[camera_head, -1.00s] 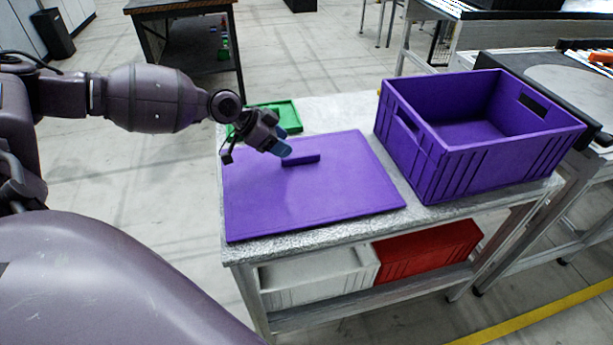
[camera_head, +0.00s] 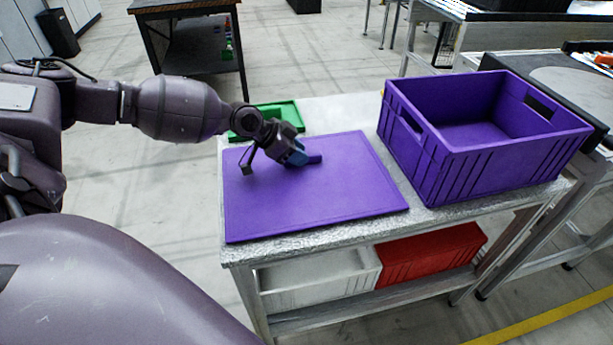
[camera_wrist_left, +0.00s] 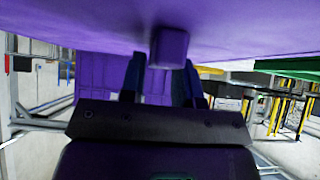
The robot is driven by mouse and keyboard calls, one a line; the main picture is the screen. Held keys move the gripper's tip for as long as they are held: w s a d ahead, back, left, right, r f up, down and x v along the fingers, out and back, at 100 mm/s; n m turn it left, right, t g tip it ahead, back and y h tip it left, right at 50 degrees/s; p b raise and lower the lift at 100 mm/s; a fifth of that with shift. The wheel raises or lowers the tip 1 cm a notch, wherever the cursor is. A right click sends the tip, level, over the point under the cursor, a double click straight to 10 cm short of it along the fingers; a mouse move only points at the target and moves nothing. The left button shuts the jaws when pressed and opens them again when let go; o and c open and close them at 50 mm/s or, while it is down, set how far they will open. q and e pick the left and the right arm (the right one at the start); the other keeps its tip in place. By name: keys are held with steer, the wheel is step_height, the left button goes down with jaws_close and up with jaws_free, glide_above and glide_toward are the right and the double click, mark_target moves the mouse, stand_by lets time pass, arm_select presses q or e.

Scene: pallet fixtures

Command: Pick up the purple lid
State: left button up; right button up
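The purple lid (camera_head: 340,195) lies flat on the worktable, its raised bar handle (camera_head: 315,159) on top. My left gripper (camera_head: 297,156) is low over the lid at the handle and hides the handle's left part. In the left wrist view, the lid (camera_wrist_left: 80,20) spans the top, with the handle (camera_wrist_left: 168,48) between the two fingers (camera_wrist_left: 160,75). The fingers are apart, one on each side of the handle; I see no clear grip on it. My right gripper is not in view.
A purple crate (camera_head: 490,152) stands on the table (camera_head: 340,112) right of the lid. A green tray (camera_head: 285,111) is behind it. White (camera_head: 320,285) and red (camera_head: 430,255) boxes are on the shelf below.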

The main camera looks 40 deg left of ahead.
arm_select(q)
jaws_close()
steer(key=shift+r, duration=0.15)
